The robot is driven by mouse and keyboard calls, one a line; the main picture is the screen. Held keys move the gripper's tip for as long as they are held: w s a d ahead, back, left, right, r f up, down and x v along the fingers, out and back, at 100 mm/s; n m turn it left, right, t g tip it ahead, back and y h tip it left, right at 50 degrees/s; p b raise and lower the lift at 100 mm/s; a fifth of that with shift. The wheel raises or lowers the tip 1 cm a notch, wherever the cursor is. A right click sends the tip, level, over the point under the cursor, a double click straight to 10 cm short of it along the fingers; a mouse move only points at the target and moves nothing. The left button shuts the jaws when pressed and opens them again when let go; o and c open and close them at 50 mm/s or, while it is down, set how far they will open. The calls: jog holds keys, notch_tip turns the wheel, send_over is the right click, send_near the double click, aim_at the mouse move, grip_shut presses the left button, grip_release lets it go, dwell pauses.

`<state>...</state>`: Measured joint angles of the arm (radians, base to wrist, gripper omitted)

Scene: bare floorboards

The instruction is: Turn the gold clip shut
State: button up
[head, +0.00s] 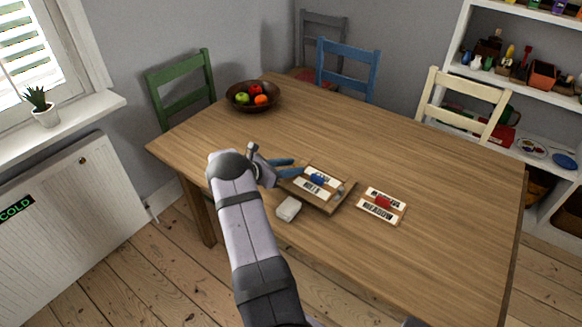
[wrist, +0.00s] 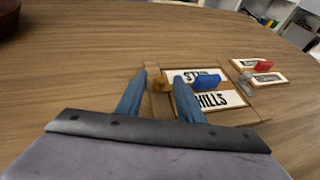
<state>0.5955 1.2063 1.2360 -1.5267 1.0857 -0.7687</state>
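A wooden board (head: 342,198) with white labels, one reading HILLS, lies on the table. A blue knob (head: 318,180) sits in its middle; the board also shows in the wrist view (wrist: 250,117). The gold clip (wrist: 160,84) is at the board's left edge in the wrist view. In the head view I cannot make it out. A silver clip (wrist: 246,82) is at the board's right edge. My gripper (wrist: 161,77) is open, its blue fingers on either side of the gold clip in the picture. I cannot tell whether they touch it. My gripper (head: 292,167) is left of the board in the head view.
A smaller board (head: 369,212) with a red knob lies to the right. A fruit bowl (head: 237,104) stands at the far left. The right part of the table is clear.

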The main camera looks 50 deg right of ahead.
jog(key=b+v, duration=0.1)
jog(key=v, duration=0.5)
jog(key=shift+w+a+r, duration=0.1)
jog(key=shift+a+r, duration=0.05)
jog(key=shift+a, duration=0.1)
jog(key=shift+a+r+b, duration=0.2)
jog(key=shift+a+b, duration=0.1)
jog(key=shift+a, duration=0.05)
jog(key=shift+w+a+r, duration=0.1)
jog(key=shift+a, duration=0.05)
jog(key=s+a+r+m+t+y+p, duration=0.1)
jog(key=s+a+r+m+y+p, duration=0.3)
jog(key=a, duration=1.1)
jog(key=s+a+r+m+t+y+p, duration=0.1)
jog(key=s+a+r+m+t+y, duration=0.3)
jog(key=a, duration=1)
jog(key=s+a+r+m+g+y+p, duration=0.1)
jog(key=s+a+r+m+y+p, duration=0.15)
jog(key=s+a+m+y, duration=0.85)
jog(key=w+a+f+n+h+b, duration=0.1)
jog(key=a+f+n+h+b, duration=0.1)
jog(key=f+b, duration=0.8)
jog(key=w+a+f+n+h+b, duration=0.2)
jog(key=f+h+b, duration=0.2)
jog(key=f+b, duration=0.6)
jog(key=shift+w+f+b, duration=0.2)
jog(key=shift+f+b, duration=0.2)
jog(key=shift+f, duration=0.05)
